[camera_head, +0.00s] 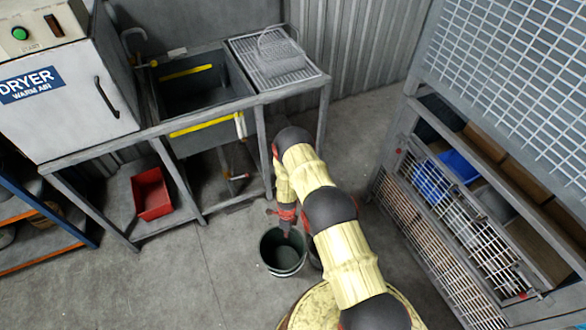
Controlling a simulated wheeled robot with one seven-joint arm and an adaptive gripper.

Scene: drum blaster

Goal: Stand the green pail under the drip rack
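The green pail (282,256) stands upright on the concrete floor in front of the wash bench, dark green inside with a pale rim. My gripper (287,231) points down at the pail's far side, at or just above its rim. Its fingers are small and dark here, so I cannot tell whether they hold the rim or handle. The drip rack (250,51) is the slatted grey drainboard at the bench's right end, with a wire basket (283,58) on it. The floor under the rack is partly hidden by my arm.
A sink (195,93) sits left of the rack, with pipework below. Bench legs (263,150) bound the space under the rack. A red bin (151,194) stands on the lower shelf at left. A mesh cage (470,200) stands at right. Open floor lies at front left.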

